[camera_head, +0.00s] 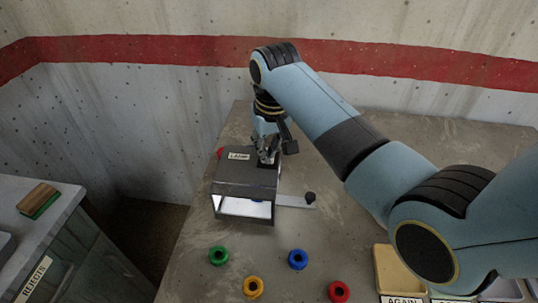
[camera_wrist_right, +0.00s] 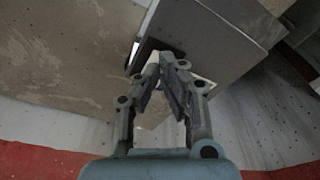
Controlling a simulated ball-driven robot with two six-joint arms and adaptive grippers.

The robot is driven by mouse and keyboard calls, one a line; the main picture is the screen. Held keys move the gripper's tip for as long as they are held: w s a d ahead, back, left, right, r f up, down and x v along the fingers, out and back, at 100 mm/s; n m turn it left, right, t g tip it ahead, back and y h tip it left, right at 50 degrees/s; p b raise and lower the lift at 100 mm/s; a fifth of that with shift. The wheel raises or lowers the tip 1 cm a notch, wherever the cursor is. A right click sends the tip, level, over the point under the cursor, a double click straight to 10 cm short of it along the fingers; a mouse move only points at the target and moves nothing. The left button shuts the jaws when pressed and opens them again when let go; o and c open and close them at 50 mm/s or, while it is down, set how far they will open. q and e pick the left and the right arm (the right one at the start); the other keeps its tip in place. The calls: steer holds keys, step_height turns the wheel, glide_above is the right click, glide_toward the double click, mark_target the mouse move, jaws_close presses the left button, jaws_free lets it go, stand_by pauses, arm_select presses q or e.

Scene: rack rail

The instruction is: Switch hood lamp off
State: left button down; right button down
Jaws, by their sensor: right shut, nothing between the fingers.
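The hood is a dark grey box (camera_head: 245,180) on the table, with a small white label (camera_head: 239,156) on top. Its front opening (camera_head: 243,207) looks bright white inside. A small red part (camera_head: 220,153) shows at its back left edge. My right gripper (camera_head: 267,158) is shut and empty, pointing down at the back right of the hood's top. In the right wrist view its fingertips (camera_wrist_right: 158,62) are close to the hood (camera_wrist_right: 205,38); I cannot tell whether they touch. The lamp switch is not clearly visible near the fingers. My left gripper is not in view.
A flat lever with a black knob (camera_head: 310,197) sticks out right of the hood. Green (camera_head: 218,256), yellow (camera_head: 253,287), blue (camera_head: 298,259) and red (camera_head: 338,291) rings lie in front. A tan tray (camera_head: 391,268) stands front right. A grey cabinet (camera_head: 62,228) is at left.

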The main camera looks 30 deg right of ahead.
steer(key=shift+f, duration=0.1)
step_height(320, 180, up, 3)
steer(key=shift+f+p, duration=0.15)
steer(key=shift+p, duration=1.05)
steer(key=shift+r, duration=2.15)
